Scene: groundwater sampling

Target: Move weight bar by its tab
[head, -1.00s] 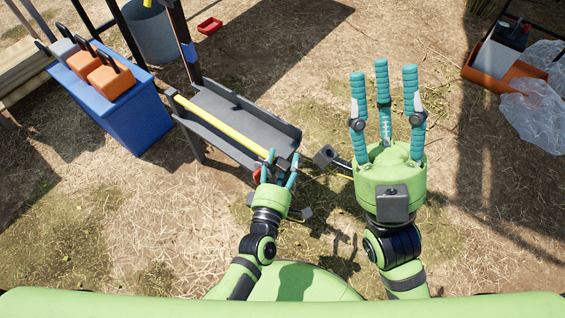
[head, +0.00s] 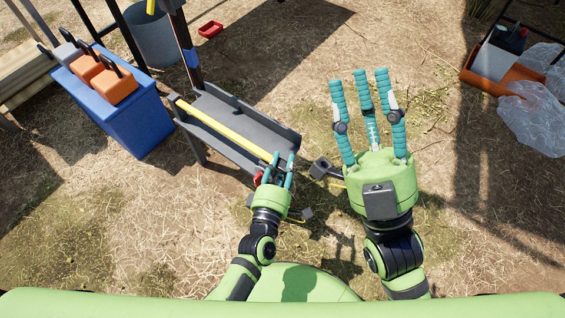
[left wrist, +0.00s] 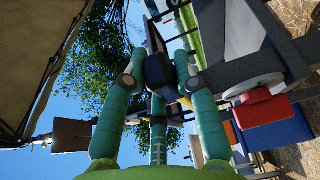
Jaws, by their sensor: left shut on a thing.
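A long yellow bar (head: 225,130), which I take to be the weight bar, lies along the dark grey trough (head: 245,112) in the head view. My left gripper (head: 283,161) is at the bar's near right end, and its fingers hide that end. In the left wrist view, its teal fingers close around a dark, blocky piece (left wrist: 158,70). That piece looks like the tab, but its join to the bar is not clear. My right gripper (head: 360,84) is open and empty, with fingers spread over bare ground right of the trough.
A blue box (head: 118,118) with orange and grey containers stands left of the trough. A grey bucket (head: 155,38) and a small red tray (head: 210,29) are behind. An orange crate (head: 482,82) and clear plastic bags (head: 530,120) lie at the right.

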